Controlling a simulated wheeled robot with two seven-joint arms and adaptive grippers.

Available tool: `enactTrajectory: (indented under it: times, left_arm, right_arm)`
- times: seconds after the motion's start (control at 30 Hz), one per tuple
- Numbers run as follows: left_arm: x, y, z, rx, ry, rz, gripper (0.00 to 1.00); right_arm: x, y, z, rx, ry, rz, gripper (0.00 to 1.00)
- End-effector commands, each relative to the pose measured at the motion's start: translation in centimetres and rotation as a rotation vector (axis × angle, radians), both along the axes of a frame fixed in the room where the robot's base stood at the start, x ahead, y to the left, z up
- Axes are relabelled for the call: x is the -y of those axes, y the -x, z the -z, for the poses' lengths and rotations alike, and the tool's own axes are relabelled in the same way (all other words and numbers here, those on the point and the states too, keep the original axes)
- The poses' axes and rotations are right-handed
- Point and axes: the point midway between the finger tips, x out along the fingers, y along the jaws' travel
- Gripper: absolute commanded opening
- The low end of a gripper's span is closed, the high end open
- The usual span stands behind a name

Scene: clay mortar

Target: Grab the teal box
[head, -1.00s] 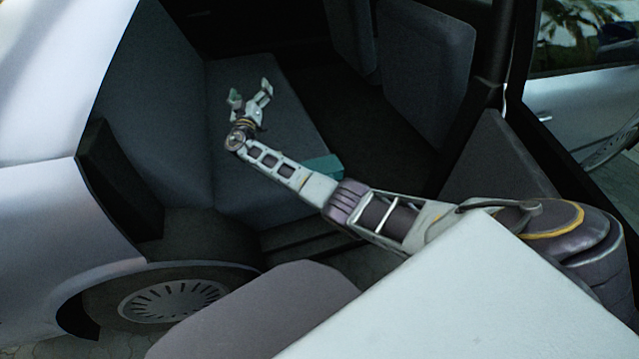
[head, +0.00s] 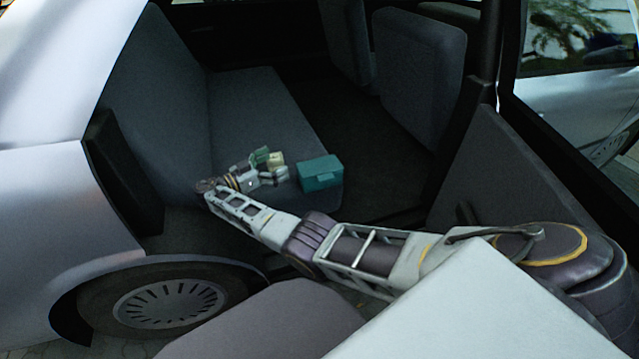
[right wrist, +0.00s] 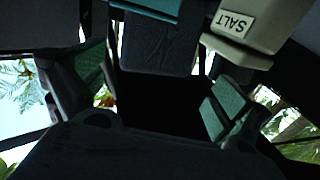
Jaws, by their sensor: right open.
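The teal box (head: 320,172) sits on the car's rear seat, near its front edge. In the right wrist view part of the teal box (right wrist: 150,8) shows at the top edge, beyond the fingers. My right gripper (head: 273,166) is open, low over the seat just left of the box, with its fingers pointing toward it. In the right wrist view the open fingers (right wrist: 157,88) stand wide apart, with no object held between them. My left gripper is not in view.
A cream container (head: 276,158) marked SALT is close beside my right fingers; the right wrist view shows the SALT container (right wrist: 258,28) at top right. The rear seat backrest (head: 165,100) is left, the front seats (head: 420,80) right. The open door (head: 505,180) stands at the right.

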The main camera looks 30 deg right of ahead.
Motion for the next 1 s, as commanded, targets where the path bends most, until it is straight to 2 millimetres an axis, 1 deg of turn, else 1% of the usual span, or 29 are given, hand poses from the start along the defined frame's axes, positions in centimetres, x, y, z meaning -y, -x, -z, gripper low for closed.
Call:
enactTrajectory:
  times: [0.03, 0.1, 0.2, 0.5, 0.67, 1.0]
  left_arm:
    - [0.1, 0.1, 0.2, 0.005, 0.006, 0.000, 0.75]
    - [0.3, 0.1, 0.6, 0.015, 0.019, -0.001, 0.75]
    - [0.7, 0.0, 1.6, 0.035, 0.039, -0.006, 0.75]
    - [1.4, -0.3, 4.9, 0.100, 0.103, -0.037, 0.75]
    - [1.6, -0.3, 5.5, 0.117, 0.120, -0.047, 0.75]
    - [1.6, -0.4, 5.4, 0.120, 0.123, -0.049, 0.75]
  right_arm:
    - [-0.6, 0.9, 1.0, -0.001, -0.011, 0.034, 1.00]
    - [-1.2, 2.0, 2.0, -0.003, -0.018, 0.075, 1.00]
    - [-1.6, 2.7, 3.1, -0.003, -0.022, 0.100, 1.00]
    - [-1.6, 2.8, 5.6, -0.003, -0.023, 0.106, 1.00]
    - [-1.6, 2.8, 6.0, -0.003, -0.023, 0.105, 1.00]
    - [-1.6, 2.8, 5.9, -0.003, -0.023, 0.104, 1.00]
